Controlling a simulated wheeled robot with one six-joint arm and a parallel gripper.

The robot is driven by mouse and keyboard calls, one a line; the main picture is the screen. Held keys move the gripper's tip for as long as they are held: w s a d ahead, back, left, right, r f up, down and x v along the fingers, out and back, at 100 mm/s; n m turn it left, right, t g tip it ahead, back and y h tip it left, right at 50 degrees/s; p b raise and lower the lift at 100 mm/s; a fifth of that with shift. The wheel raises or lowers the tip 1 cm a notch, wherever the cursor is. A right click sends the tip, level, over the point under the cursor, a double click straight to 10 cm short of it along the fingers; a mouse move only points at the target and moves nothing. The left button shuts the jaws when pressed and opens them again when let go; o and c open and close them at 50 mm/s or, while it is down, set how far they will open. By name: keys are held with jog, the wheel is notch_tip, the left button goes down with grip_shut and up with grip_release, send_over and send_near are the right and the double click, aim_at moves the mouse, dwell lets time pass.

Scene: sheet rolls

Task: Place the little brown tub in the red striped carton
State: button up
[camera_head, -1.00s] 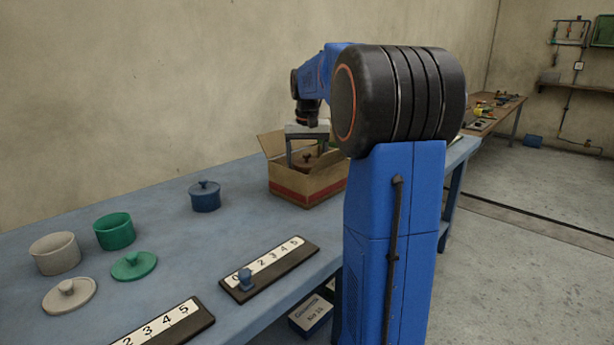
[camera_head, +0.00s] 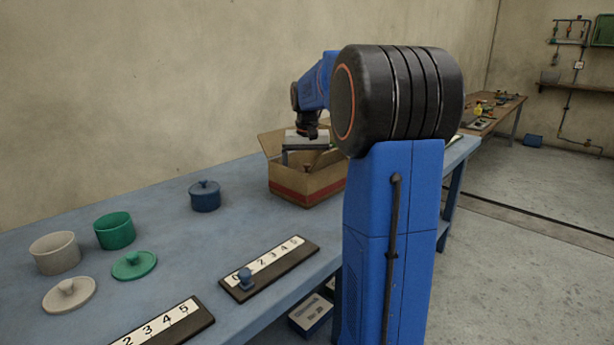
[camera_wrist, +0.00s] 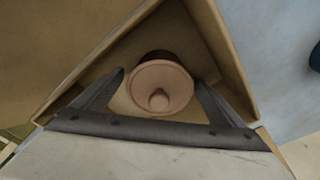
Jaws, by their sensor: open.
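The cardboard carton with a red stripe (camera_head: 308,194) stands open on the blue bench. My gripper (camera_head: 303,157) reaches down into its mouth, with the fingertips hidden behind the carton wall. In the wrist view the little brown tub (camera_wrist: 160,88), with a round lid and knob, is inside the carton (camera_wrist: 232,62). My open gripper (camera_wrist: 161,80) has one finger on each side of the tub, with a gap visible at each side. In the head view the tub is mostly hidden. Its lower part and contact with the carton floor are not clear.
A blue lidded tub (camera_head: 205,197) stands left of the carton. A green tub (camera_head: 115,231), a beige tub (camera_head: 55,253) and two loose lids, green (camera_head: 134,265) and beige (camera_head: 69,294), lie further left. Numbered boards (camera_head: 268,268) lie along the front edge.

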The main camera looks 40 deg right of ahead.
notch_tip(320, 180, up, 12)
jog(key=s, duration=0.1)
jog(key=shift+a, duration=0.45)
jog(key=shift+r, duration=0.1)
dwell(0.3)
